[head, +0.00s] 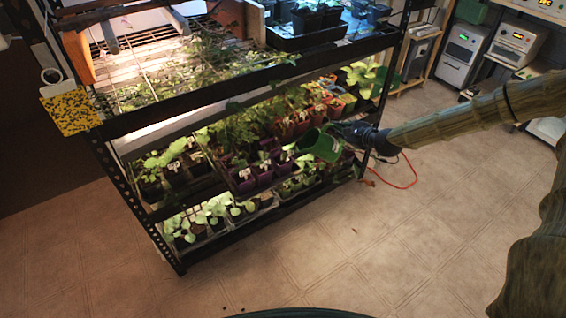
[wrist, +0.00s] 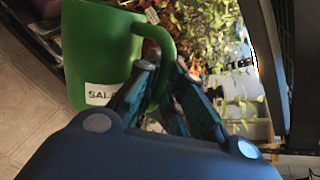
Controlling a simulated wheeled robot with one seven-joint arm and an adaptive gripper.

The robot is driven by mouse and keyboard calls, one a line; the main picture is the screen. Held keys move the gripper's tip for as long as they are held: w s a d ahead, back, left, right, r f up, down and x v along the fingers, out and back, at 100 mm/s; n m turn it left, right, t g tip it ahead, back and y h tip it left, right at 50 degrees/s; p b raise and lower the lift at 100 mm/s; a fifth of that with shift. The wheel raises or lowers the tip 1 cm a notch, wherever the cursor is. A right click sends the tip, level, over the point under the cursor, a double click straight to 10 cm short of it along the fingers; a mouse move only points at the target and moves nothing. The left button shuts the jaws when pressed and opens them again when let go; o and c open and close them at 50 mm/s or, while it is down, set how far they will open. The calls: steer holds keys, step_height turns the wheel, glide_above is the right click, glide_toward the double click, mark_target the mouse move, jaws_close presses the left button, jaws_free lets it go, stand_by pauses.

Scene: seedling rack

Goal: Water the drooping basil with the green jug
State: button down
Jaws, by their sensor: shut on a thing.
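My gripper (head: 348,134) is shut on the handle of the green jug (head: 325,147). In the wrist view the jug (wrist: 98,45) has a white label reading "SALA", partly hidden by my gripper (wrist: 162,78). In the head view the jug is at the rack's middle shelf, near the dark purple pots (head: 243,180), and appears tilted to the left. Several leafy plants stand in these pots and in the red pots (head: 318,113) behind. I cannot tell which one is the drooping basil. No water shows.
The black metal rack (head: 190,118) has shelves above and below the jug, with seedlings (head: 207,215) on the lowest. A yellow speckled sheet (head: 70,110) is at its left corner. A red cable (head: 405,180) lies on the floor. The tiled floor (head: 330,250) in front is mostly clear.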

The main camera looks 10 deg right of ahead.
steer(key=shift+m+t+y, duration=0.3)
steer(key=shift+m+y, duration=0.3)
steer(key=shift+m, duration=0.2)
steer(key=shift+d+f+b, duration=0.4)
steer(key=shift+f+b, duration=0.3)
steer(key=shift+b, duration=1.65)
steer(key=shift+d+f+b, duration=0.45)
steer(key=shift+f+b, duration=0.3)
steer(key=shift+b, duration=1.55)
steer(key=shift+d+f+b, duration=0.4)
steer(key=shift+f+b, duration=0.3)
steer(key=shift+b, duration=1.65)
steer(key=shift+d+f+b, duration=0.15)
steer(key=shift+b, duration=0.5)
steer(key=d+f+b, duration=0.1)
steer(key=b, duration=0.5)
steer(key=shift+w+f+m+y, duration=0.1)
steer(key=shift+m+y, duration=0.2)
steer(key=shift+y, duration=0.1)
steer(key=f+b, duration=0.1)
steer(key=b, duration=0.3)
steer(key=d+m+b, duration=0.1)
steer(key=b, duration=0.3)
steer(key=f+b, duration=0.1)
steer(key=b, duration=0.3)
steer(key=shift+d+f+t+y+b, duration=0.25)
steer(key=shift+f+t+y+b, duration=0.1)
steer(key=shift+t+y, duration=0.05)
